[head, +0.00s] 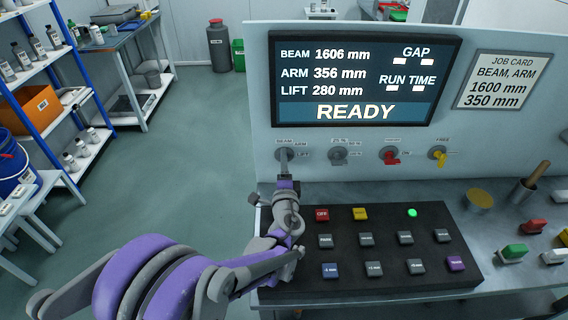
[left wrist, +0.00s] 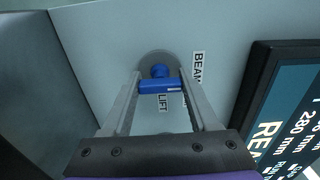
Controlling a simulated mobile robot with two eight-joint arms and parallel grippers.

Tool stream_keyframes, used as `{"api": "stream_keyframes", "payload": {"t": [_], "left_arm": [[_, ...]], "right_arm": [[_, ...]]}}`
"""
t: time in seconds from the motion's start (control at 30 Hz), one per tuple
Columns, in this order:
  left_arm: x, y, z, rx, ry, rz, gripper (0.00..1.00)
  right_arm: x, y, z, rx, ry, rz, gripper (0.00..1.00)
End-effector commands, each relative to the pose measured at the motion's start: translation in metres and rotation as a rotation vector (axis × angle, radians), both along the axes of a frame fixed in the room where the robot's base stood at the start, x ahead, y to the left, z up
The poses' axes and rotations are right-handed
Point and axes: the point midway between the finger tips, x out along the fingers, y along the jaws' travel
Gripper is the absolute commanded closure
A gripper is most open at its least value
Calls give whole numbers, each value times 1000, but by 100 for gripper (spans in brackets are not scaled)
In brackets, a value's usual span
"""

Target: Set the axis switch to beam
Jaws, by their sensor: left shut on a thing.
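The axis switch (head: 283,152) is the leftmost knob on the upright panel, with BEAM, ARM and LIFT labels around it. My left gripper (head: 285,171) reaches it from below and in front. In the left wrist view the switch's blue handle (left wrist: 160,86) lies between the two fingers of the gripper (left wrist: 161,90), which is shut on it. The handle's white mark is on the side toward the screen; which label it points at I cannot tell. The ARM label is mostly hidden behind a finger. My right gripper is not in view.
The screen (head: 352,80) reads BEAM 1606, ARM 356, LIFT 280 mm and READY. A job card (head: 501,80) lists BEAM, ARM, 1600 and 350 mm. Grey, red and yellow knobs (head: 437,153) line the panel to the right. A black button box (head: 345,285) lies below.

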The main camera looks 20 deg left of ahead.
Motion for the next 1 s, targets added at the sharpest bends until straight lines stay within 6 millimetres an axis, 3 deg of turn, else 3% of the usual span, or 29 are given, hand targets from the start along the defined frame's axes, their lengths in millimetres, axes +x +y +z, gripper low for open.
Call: {"api": "stream_keyframes", "payload": {"t": [0.17, 0.2, 0.33, 0.7, 1.0], "left_arm": [[0, 0, -1, -4, -1, -1, 96], [0, 0, -1, -4, -1, -1, 33], [0, 0, 0, -2, 0, 0, 10], [-5, -3, 0, -1, 0, -1, 10], [-54, -27, 0, -3, 0, -3, 10]], "right_arm": [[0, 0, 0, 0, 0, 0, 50], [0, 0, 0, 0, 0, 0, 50], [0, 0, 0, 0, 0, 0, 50], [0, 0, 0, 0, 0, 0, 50], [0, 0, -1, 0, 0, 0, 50]]}}
